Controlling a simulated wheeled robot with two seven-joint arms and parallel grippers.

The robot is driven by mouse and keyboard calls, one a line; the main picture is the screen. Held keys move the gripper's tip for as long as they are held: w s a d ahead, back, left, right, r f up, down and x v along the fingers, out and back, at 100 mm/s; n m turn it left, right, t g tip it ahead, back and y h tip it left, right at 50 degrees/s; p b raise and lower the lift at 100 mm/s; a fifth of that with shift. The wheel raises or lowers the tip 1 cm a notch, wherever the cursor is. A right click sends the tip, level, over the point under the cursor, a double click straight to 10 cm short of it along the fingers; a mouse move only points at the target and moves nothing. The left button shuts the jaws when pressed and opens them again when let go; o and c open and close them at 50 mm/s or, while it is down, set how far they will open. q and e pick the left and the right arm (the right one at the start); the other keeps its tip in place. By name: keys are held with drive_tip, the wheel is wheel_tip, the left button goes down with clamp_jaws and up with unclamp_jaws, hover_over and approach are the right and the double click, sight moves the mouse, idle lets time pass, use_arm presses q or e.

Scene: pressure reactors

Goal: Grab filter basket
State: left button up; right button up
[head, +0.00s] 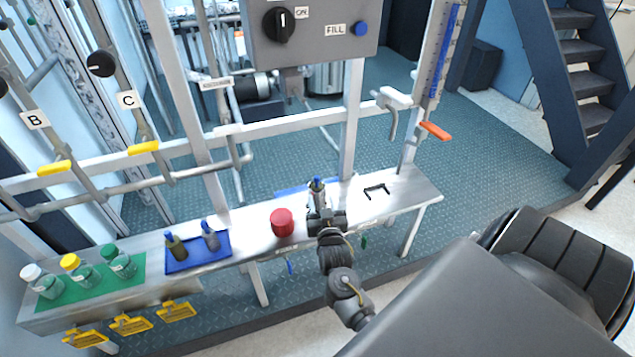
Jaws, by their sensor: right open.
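A small metallic cylinder with a blue top (317,189), which looks like the filter basket, stands upright on the metal bench (400,195). My right gripper (325,217) is open at the near side of this cylinder, low over the bench. The gripper hides the cylinder's lower part, and I cannot tell whether they touch. Two similar small pieces with blue tops, one dark olive (176,247) and one grey (210,237), stand on a blue mat (190,264) to the left. My left gripper is not in view.
A red round cap (282,223) sits just left of the gripper. A black bracket-shaped handle (376,191) lies to the right. Several capped bottles (120,263) stand on a green mat (95,293) at the left end. A pipe frame (285,133) rises behind the bench.

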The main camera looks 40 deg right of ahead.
sight(317, 184)
drive_tip(key=x, duration=0.5)
drive_tip(key=shift+w+d+r, duration=0.15)
drive_tip(key=shift+w+r, duration=0.05)
drive_tip(key=shift+w, duration=0.05)
drive_tip(key=x, duration=0.4)
drive_tip(key=shift+w+d+p, duration=0.1)
drive_tip(key=shift+w+p, duration=0.15)
drive_tip(key=shift+p, duration=0.15)
clamp_jaws()
